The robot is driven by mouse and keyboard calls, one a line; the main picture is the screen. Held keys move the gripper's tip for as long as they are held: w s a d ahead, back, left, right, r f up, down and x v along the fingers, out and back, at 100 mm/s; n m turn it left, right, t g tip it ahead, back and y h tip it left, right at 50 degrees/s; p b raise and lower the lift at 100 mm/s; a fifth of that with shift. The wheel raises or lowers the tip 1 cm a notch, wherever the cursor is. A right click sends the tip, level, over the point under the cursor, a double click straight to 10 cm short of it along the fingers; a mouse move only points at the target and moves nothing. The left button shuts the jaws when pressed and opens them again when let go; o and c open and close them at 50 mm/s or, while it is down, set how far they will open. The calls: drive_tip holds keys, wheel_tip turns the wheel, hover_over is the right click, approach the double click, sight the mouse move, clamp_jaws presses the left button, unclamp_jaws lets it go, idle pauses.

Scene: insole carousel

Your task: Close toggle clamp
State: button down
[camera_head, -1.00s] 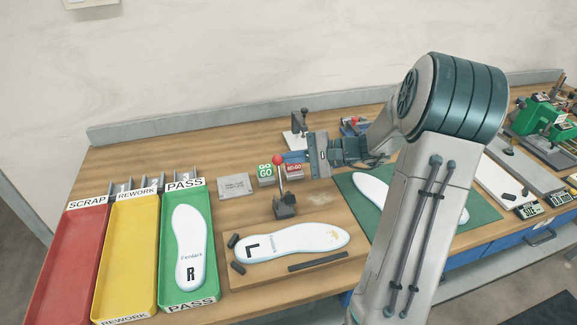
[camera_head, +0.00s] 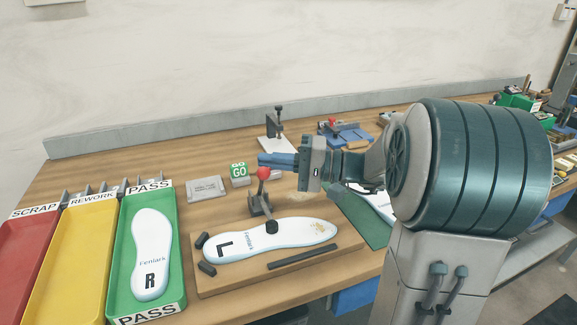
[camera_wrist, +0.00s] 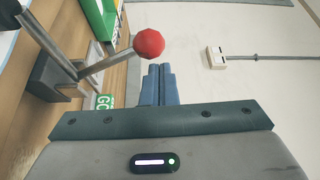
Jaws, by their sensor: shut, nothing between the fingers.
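The toggle clamp has a red ball knob (camera_head: 263,173) on a short upright handle and a dark base (camera_head: 257,204). It stands at the back of a wooden fixture board (camera_head: 215,283). Its dark presser tip (camera_head: 271,227) overlaps the near-white insole marked L (camera_head: 300,234); I cannot tell whether it presses on it. My gripper (camera_head: 262,160) is shut and empty, its blue fingertips just beside and behind the knob. In the wrist view the knob (camera_wrist: 149,43) is close to the fingertips (camera_wrist: 158,68); contact is unclear. The presser arm (camera_wrist: 45,38) slants toward the insole.
Red, yellow (camera_head: 80,250) and green (camera_head: 120,285) trays lie at left; the green one holds an insole marked R (camera_head: 152,250). A GO block (camera_head: 239,172) and grey plate (camera_head: 207,187) stand behind the clamp. A stand (camera_head: 277,140) is farther back.

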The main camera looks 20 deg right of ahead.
drive_tip(key=shift+s+f+b, duration=0.25)
drive_tip(key=shift+s+b, duration=0.15)
drive_tip(key=shift+s, duration=0.25)
idle(0.3)
